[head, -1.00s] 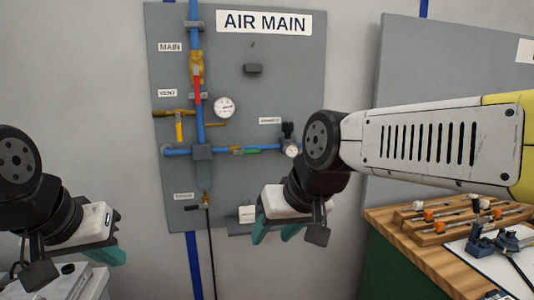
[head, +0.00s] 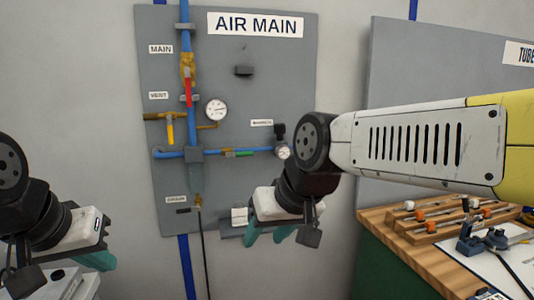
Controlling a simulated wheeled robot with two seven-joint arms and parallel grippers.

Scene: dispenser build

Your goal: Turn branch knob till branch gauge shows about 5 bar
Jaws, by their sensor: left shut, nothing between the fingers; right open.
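The branch knob (head: 279,130) is a small black knob on top of the regulator at the right end of the horizontal blue pipe. The branch gauge (head: 283,152) is the small round dial just below it; its needle is too small to read, and my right arm's wrist sits close beside its right edge in the picture. My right gripper (head: 266,236) is open and empty, pointing down below the gauge, apart from the knob. My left gripper (head: 97,262) is shut and empty at the lower left, away from the panel's fittings.
The grey AIR MAIN panel (head: 285,75) carries a larger gauge (head: 216,110), a red main handle (head: 188,92), a yellow vent handle (head: 170,131) and a green branch handle (head: 240,153). A wooden bench (head: 393,219) with racks and tools stands at the right.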

